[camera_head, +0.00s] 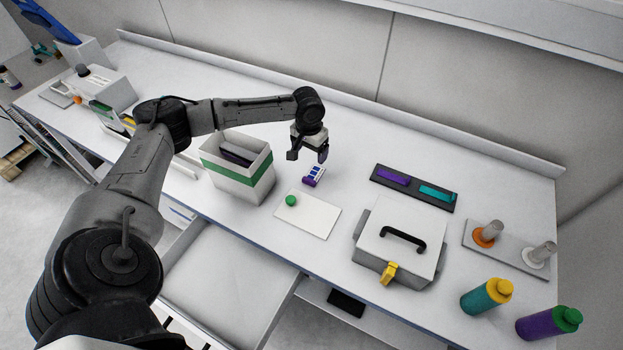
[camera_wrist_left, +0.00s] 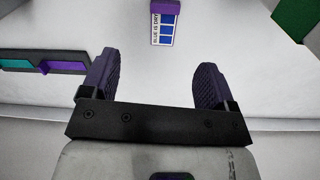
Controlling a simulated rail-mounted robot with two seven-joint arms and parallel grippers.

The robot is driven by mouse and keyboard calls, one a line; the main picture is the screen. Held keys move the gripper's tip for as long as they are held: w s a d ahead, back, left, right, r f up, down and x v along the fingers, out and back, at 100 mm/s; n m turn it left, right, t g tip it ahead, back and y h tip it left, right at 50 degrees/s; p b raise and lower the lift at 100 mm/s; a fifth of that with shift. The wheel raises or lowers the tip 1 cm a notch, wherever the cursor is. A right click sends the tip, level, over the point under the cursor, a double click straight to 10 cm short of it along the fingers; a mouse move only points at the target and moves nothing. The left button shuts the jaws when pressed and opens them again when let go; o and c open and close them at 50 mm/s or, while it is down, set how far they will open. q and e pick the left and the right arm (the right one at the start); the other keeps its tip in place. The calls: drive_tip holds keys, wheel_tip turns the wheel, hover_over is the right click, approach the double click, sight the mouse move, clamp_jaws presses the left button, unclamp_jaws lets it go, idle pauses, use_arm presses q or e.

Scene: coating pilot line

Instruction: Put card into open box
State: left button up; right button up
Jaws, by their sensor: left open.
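The card (camera_head: 315,174) is a small white piece with blue squares and a purple end, lying on the white bench. In the left wrist view the card (camera_wrist_left: 163,30) shows printed text and lies beyond the fingertips, roughly in line with the gap between them. My left gripper (camera_head: 308,155) is open and empty, above the bench close to the card and apart from it. The open box (camera_head: 232,186) is white with a green band and stands left of the card; a dark item shows inside. My right gripper is in neither view.
A white plate (camera_head: 318,224) with a green knob lies in front of the card. A lidded case (camera_head: 400,240) with a black handle stands right of it. A dark tray (camera_head: 412,205) holds purple and teal blocks. Bottles stand at the right; a drawer (camera_head: 228,285) is open below.

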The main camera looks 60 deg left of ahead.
use_arm(q)
drive_tip(key=n, duration=0.1)
hover_over(308, 181)
drive_tip(key=shift+n, duration=0.3)
wheel_tip(308, 181, down, 9)
drive_tip(key=shift+w+r+b, duration=0.1)
drive_tip(key=shift+b, duration=0.2)
wheel_tip(308, 181, down, 5)
drive_tip(key=shift+r, duration=0.15)
drive_tip(key=shift+f, duration=0.2)
drive_tip(key=c, duration=1.1)
drive_tip(key=shift+o, duration=0.2)
drive_tip(key=shift+r, duration=0.1)
